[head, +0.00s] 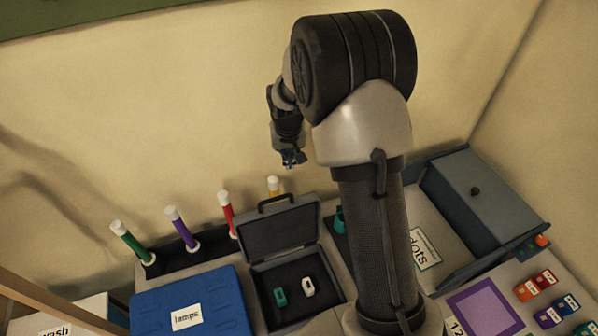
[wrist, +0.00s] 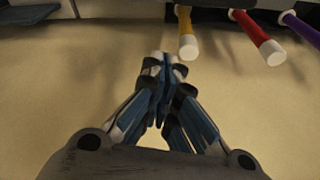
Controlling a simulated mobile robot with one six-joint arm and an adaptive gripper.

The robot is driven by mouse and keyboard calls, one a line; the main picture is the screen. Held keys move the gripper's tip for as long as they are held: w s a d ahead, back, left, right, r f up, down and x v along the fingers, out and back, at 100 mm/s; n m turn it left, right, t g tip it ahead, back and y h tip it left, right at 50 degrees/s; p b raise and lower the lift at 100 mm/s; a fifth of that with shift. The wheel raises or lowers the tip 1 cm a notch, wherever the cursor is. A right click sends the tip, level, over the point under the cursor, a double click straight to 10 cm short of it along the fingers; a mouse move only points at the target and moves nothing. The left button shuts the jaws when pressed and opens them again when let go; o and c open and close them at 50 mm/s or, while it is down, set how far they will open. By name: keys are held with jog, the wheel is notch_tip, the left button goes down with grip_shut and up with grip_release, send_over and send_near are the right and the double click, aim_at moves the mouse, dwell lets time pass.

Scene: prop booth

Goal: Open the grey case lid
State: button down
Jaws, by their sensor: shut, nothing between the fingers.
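The grey case (head: 262,313) stands in the middle of the bench in the head view. Its lid (head: 277,232) is raised and leans back, with the handle at its top edge, so the inside shows. A green item (head: 280,297) and a white item (head: 308,287) lie inside. My gripper (head: 291,161) is in the air above and behind the raised lid, apart from it. In the wrist view my gripper's fingertips (wrist: 164,62) are together with nothing between them. The case does not clearly show in the wrist view.
Green (head: 131,242), purple (head: 181,228), red (head: 226,213) and yellow (head: 273,187) white-capped tubes stand in a rack behind. A blue box (head: 225,302) is left of the case. My arm hides part of the bench at right. A grey-blue cabinet (head: 485,205) stands far right.

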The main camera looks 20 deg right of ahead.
notch_tip(320, 180, down, 9)
jog(key=s+p, duration=0.2)
jog(key=shift+a, duration=0.3)
dwell(0.4)
